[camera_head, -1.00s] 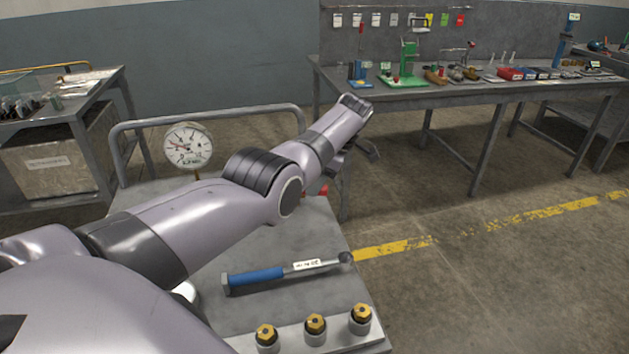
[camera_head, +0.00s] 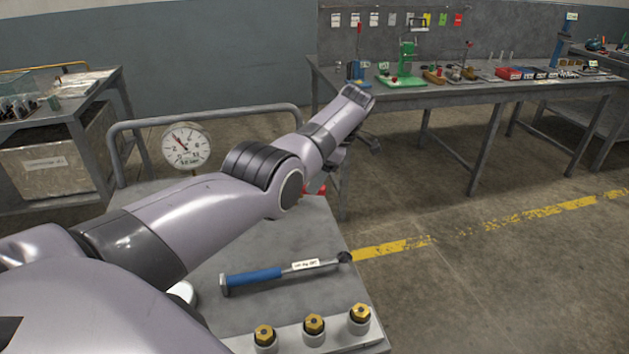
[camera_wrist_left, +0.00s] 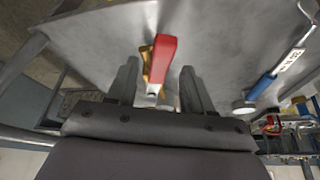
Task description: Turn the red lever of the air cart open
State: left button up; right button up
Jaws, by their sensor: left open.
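The air cart (camera_head: 230,310) has a grey top, a bent-tube handle and a round white pressure gauge (camera_head: 186,146) with a dark needle. Its red lever (camera_head: 317,190) is mostly hidden behind my left arm in the head view. In the left wrist view the red lever (camera_wrist_left: 161,58) shows in full, with a brass fitting (camera_wrist_left: 146,62) beside it. My left gripper (camera_wrist_left: 163,80) is open, and its two fingers stand on either side of the lever's lower part. I cannot tell if they touch it. My right gripper is not in view.
A blue-handled torque wrench (camera_head: 285,272) lies on the cart top. Several brass-topped fittings (camera_head: 314,325) stand in a row at its front edge. A workbench (camera_head: 420,95) with tools stands behind, right. A side table (camera_head: 75,115) stands left. The floor to the right is clear.

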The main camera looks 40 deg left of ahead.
pick_arm(q)
jog(key=shift+b+v, duration=0.6)
jog(key=shift+v, duration=2.15)
